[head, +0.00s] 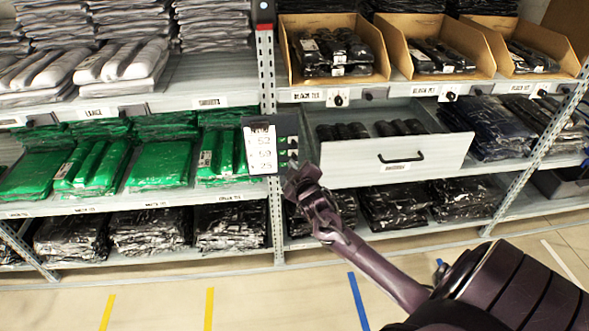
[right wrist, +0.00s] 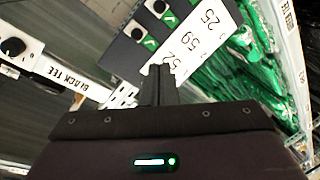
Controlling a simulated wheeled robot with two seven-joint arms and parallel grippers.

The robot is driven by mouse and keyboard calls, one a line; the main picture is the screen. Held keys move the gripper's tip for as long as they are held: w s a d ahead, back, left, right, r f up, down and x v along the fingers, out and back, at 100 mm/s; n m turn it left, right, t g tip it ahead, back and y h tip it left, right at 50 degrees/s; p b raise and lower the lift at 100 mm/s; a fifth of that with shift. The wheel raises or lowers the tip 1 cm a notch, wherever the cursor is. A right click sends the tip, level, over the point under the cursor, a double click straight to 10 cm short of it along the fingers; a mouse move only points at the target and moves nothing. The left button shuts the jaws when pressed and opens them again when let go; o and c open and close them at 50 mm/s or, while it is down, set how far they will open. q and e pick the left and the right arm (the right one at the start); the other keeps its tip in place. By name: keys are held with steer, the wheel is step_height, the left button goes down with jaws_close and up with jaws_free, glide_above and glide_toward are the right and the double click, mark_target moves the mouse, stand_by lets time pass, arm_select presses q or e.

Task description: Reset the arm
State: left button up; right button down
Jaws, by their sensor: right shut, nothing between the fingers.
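My right arm comes in from the lower right in the head view. Its gripper (head: 303,183) is at the middle, in front of the shelf post and just below the label panel (head: 262,148). In the right wrist view the fingers of the right gripper (right wrist: 158,72) are together with nothing between them. The panel with printed numbers (right wrist: 200,42) and small green-marked buttons shows just beyond the fingertips; whether they touch it I cannot tell. My left gripper is not in view.
An open drawer (head: 440,158) with a black handle juts out right of my right gripper. Green packs (head: 160,163) lie on the left shelf, and cardboard bins (head: 440,45) with black packs sit upper right. Dark packs fill the bottom shelf. The floor (head: 250,300) in front is clear.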

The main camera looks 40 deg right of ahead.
steer(key=shift+v, duration=0.85)
steer(key=shift+w+a, duration=0.1)
steer(key=s+a+f+g+y+p, duration=0.1)
steer(key=s+a+f+g, duration=0.1)
steer(key=s+f, duration=0.6)
steer(key=s+a+f+m+g+y, duration=0.1)
steer(key=s+a+f+g, duration=0.25)
steer(key=f, duration=0.95)
steer(key=s+a+f+g+y+p, duration=0.1)
steer(key=s+a+f+g, duration=0.1)
steer(key=s+f, duration=0.6)
steer(key=s+a+f+g+y, duration=0.1)
steer(key=s+a+f, duration=0.3)
steer(key=s, duration=0.5)
steer(key=s+a+f+m+g+y, duration=0.1)
steer(key=s+a+f+g, duration=0.2)
steer(key=s, duration=0.7)
steer(key=s+a+f+g+p, duration=0.1)
steer(key=s+a+f+g, duration=0.1)
steer(key=s+a+f, duration=0.4)
steer(key=s+f, duration=0.4)
steer(key=shift+s+a+f+m+y, duration=0.15)
steer(key=shift+a+f+m+y, duration=0.1)
steer(key=shift+m+y, duration=0.15)
steer(key=shift+g, duration=0.25)
